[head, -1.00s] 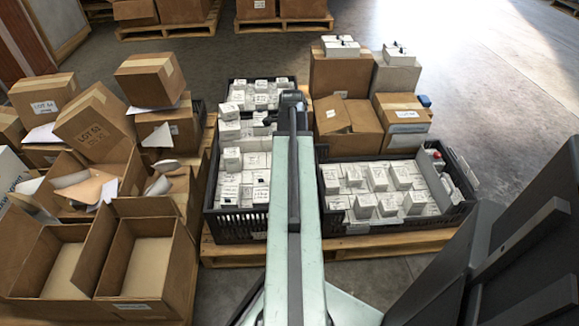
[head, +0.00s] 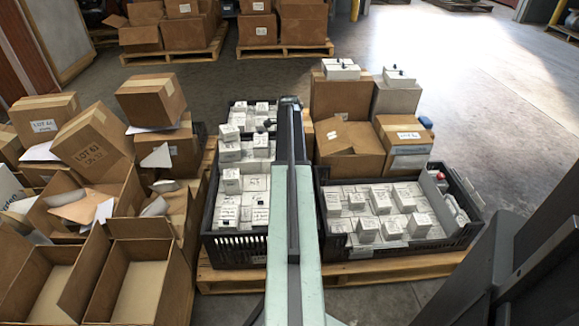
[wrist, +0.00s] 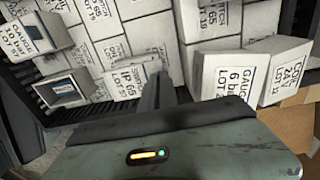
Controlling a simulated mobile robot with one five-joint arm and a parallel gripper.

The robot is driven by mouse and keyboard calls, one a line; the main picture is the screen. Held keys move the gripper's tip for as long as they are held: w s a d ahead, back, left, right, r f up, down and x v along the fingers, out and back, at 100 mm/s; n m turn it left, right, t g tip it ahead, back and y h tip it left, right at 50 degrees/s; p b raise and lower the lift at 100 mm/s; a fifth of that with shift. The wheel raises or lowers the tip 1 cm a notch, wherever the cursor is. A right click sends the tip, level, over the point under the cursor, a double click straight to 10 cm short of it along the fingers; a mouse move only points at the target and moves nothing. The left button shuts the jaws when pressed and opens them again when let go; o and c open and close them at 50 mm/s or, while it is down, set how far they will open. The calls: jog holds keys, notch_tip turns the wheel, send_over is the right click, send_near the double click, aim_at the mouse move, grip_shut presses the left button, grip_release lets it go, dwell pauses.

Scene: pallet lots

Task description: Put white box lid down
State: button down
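White labelled boxes fill the left black crate (head: 237,245) and the right black crate (head: 400,248) in the head view. In the wrist view, one small white box (wrist: 64,91) at the left shows an open, dark inside. My gripper (wrist: 155,82) is over the white boxes. Its dark fingers look close together, and a pale grey edge shows by their tips. I cannot tell whether that edge is a held lid or part of a box below.
Open brown cartons (head: 140,285) crowd the left. Closed cartons (head: 350,150) stand behind the right crate, with small white boxes (head: 340,69) on top. The crates rest on a wooden pallet (head: 225,280). More loaded pallets stand at the back. Clear floor (head: 480,110) lies at the right.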

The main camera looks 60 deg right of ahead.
notch_tip(320, 180, down, 4)
jog(key=b, duration=0.3)
jog(key=shift+b, duration=0.35)
jog(key=shift+r, duration=0.25)
jog(key=shift+f, duration=0.15)
jog(key=c, duration=1.6)
grip_release()
jog(key=shift+c, duration=0.2)
notch_tip(320, 180, up, 12)
jog(key=p, duration=1.2)
jog(key=shift+a, duration=0.1)
